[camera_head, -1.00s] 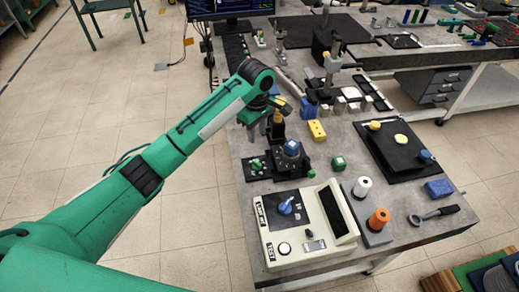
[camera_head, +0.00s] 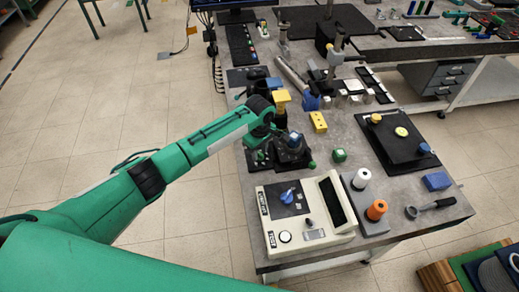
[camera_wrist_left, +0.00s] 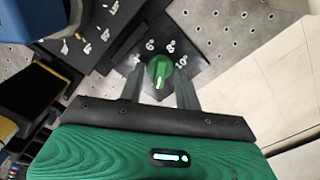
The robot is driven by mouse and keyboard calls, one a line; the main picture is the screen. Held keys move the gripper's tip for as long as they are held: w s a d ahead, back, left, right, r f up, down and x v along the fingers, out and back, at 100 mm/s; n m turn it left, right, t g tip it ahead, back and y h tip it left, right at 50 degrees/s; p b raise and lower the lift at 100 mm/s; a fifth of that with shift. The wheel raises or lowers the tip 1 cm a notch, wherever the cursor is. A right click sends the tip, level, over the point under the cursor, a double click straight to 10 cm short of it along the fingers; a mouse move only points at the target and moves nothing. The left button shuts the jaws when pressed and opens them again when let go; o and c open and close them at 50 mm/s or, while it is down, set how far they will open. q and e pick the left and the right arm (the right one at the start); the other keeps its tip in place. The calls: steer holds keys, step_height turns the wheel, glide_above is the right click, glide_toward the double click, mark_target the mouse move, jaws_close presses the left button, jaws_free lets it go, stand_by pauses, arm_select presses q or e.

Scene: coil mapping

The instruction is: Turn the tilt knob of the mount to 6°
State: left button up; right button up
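The mount (camera_head: 292,147) is a dark block with a blue-topped piece, standing on the bench behind the beige tester. In the left wrist view a green knob (camera_wrist_left: 159,71) with a white line sits on a dark plate. White numerals surround it; I make out a 6, an 8 and what looks like a 10. The white line points toward my gripper. My left gripper (camera_wrist_left: 158,88) is open, one finger on each side of the knob, with small gaps showing. In the head view my left gripper (camera_head: 270,137) is at the mount's left side, partly hiding it. My right gripper is out of view.
The beige tester (camera_head: 262,202) stands in front of the mount.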

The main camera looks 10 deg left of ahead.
arm_select(q)
jaws_close()
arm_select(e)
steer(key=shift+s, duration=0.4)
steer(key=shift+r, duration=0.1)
